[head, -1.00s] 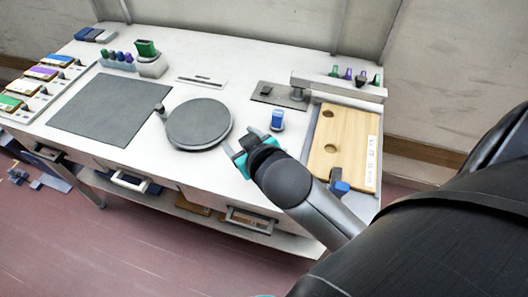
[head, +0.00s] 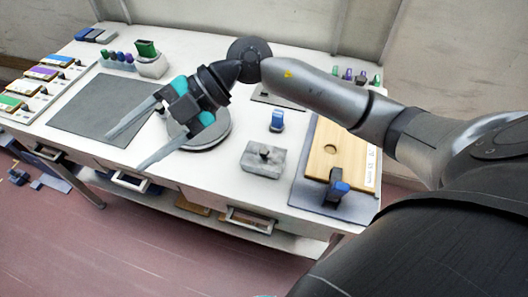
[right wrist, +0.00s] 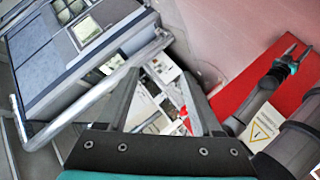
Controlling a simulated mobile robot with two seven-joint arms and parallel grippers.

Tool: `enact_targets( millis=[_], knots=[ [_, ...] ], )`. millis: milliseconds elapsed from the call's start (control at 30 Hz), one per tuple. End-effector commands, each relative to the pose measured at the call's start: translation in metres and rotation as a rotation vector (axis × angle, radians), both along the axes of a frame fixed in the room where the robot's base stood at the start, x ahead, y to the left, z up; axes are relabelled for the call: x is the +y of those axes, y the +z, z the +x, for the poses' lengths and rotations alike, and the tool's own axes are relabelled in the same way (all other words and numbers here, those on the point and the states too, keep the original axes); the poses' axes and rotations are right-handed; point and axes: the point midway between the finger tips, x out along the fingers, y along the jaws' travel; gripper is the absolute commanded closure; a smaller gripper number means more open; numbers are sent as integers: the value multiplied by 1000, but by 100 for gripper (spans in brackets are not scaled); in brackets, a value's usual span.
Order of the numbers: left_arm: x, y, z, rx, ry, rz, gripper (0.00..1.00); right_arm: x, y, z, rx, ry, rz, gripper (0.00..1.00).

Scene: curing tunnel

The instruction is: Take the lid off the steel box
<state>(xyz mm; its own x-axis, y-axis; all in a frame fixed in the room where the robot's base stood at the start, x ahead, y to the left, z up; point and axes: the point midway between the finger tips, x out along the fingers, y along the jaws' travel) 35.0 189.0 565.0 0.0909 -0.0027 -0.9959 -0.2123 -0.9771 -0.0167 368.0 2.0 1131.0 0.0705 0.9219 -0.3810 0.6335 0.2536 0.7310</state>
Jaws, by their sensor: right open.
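The steel box, a small grey block with a dark knob on its lid (head: 264,158), sits near the table's front edge in the head view. Its lid appears to be on. My right gripper (head: 126,152) is open and empty, above the table to the left of the box and apart from it. The box is not seen in the right wrist view. My left gripper (right wrist: 298,50) shows small at the right of that view, with its fingers apart and nothing visible between them.
A round dark plate (head: 214,138) lies partly under my right gripper. A dark mat (head: 88,108) is at left. A wooden board (head: 324,150) with a blue-topped clamp (head: 340,187) stands right of the box, and a blue item (head: 277,121) behind it. White table (head: 222,180) shows left of the box.

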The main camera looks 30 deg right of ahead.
Motion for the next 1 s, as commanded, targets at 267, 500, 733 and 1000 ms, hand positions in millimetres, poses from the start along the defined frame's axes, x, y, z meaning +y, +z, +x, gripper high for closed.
enact_targets(
  millis=[267,500,733,1000],
  knots=[
    [0,0,0,0,0,0,50,-137,-61,22,185,-129,-727,34],
    [0,1,0,0,-1,-1,50,-231,-55,27,319,-343,-1074,34],
    [-1,-1,0,0,-1,-1,50,-250,-70,25,355,-394,-1142,34],
    [-1,-5,0,0,-1,-1,50,-248,-128,25,353,-390,-1139,34]
  ],
)
